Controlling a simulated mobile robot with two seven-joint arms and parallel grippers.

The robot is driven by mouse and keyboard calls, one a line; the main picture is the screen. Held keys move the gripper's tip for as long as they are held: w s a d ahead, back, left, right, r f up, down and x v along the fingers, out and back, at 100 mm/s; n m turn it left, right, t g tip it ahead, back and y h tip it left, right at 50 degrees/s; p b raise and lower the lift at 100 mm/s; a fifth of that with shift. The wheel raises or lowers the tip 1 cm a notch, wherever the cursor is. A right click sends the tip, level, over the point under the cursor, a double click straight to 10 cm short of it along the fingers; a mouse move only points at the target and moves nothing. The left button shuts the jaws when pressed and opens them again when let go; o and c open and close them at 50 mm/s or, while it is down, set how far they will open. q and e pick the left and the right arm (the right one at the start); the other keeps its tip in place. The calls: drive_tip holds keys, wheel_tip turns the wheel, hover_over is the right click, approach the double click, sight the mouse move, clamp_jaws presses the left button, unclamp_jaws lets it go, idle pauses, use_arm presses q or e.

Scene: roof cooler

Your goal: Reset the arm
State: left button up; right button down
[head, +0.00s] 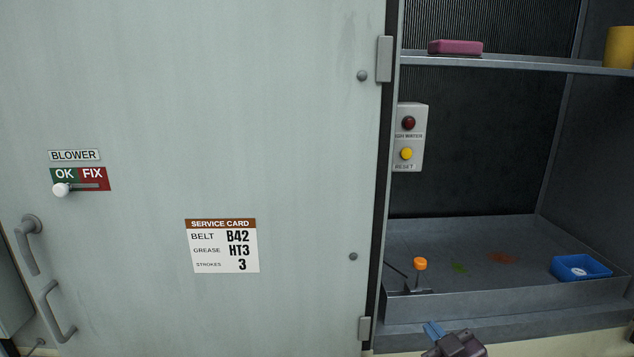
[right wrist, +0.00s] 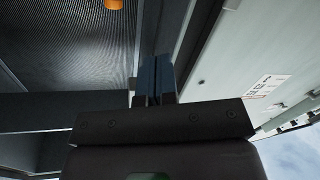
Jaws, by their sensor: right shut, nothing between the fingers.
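My right gripper (head: 433,331) shows at the bottom of the head view, just in front of the cabinet's lower front edge. Its blue fingers are together with nothing between them; they also show in the right wrist view (right wrist: 156,80). It is below an orange-knobbed lever (head: 420,265) at the tray's front left, apart from it. My left gripper is not in view.
The open bay has a metal tray (head: 480,300) with a blue box (head: 581,268) at right. A control box (head: 408,137) with red and yellow buttons hangs above. A shelf (head: 510,64) holds a pink block (head: 455,47) and yellow cup (head: 619,47).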

drive_tip(key=s+d+f+m+g+h, duration=0.2)
drive_tip(key=s+d+f+m, duration=0.1)
drive_tip(key=s+f, duration=0.8)
drive_tip(key=s+d+f+m+g+h+b, duration=0.1)
drive_tip(key=s+d+f+m+g+h, duration=0.1)
drive_tip(key=s+f, duration=1)
drive_tip(key=shift+d+m+g, duration=0.4)
drive_tip(key=shift+m+g, duration=0.1)
drive_tip(key=shift+g, duration=0.2)
